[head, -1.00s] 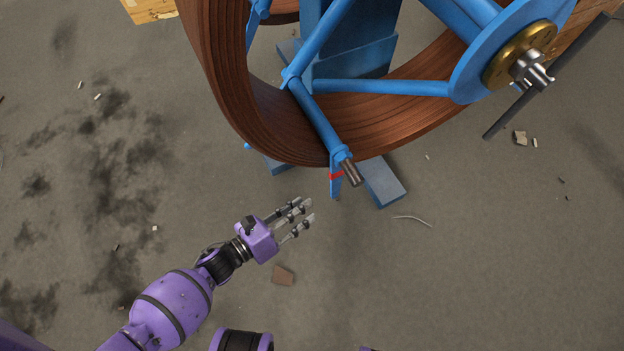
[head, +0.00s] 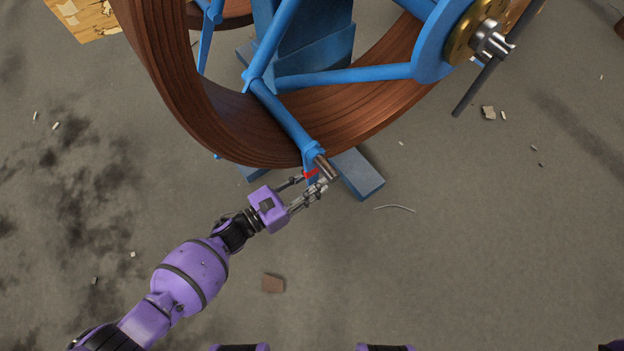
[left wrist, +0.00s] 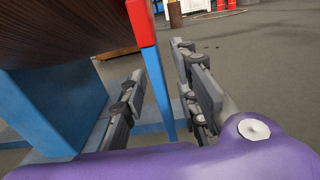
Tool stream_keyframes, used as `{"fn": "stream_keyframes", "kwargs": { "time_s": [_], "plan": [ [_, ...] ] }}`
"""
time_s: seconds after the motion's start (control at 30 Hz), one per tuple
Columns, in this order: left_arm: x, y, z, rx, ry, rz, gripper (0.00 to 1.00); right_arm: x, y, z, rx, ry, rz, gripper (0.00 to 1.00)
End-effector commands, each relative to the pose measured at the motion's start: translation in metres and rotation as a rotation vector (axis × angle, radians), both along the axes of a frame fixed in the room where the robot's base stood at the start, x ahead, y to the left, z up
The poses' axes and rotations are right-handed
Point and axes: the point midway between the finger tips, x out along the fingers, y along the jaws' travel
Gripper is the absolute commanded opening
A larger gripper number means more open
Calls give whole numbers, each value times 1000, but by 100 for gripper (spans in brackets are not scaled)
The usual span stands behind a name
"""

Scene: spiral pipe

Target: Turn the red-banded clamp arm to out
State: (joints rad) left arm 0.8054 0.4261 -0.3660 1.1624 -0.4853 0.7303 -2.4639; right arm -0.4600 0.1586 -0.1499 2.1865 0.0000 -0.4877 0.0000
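The red-banded clamp arm (head: 311,174) is a thin blue bar with a red band, hanging at the lower end of a blue spoke by a grey metal stub (head: 326,168). In the left wrist view the clamp arm (left wrist: 157,85) runs down between my fingers, with its red part at the top. My left gripper (head: 313,183) is open, with fingers on both sides of the clamp arm. A gap shows to the right-hand fingers; contact on the left side cannot be told. My right gripper is out of view.
A large brown coil (head: 170,90) on the blue spoked frame (head: 345,75) rises just beyond the gripper. A blue foot (head: 357,174) lies on the floor to its right. A brown fragment (head: 273,284) and a curved wire (head: 395,208) lie on otherwise open floor.

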Motion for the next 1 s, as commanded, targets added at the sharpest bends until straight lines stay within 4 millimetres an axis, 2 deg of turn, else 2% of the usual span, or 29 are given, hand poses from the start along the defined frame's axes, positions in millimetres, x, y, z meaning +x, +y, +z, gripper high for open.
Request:
{"fn": "stream_keyframes", "kwargs": {
  "time_s": [0.17, 0.37, 0.77, 1.0],
  "plan": [
    [0, 0, 0, 0, 0, 0, 27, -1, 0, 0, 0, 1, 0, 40],
    [0, 0, 0, 0, 0, 0, 1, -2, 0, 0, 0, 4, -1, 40],
    [0, 1, 0, 2, 2, 0, 0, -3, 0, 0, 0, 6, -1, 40],
    [-5, 9, 4, 51, 32, 1, 0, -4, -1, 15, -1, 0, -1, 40]
  ]
}}
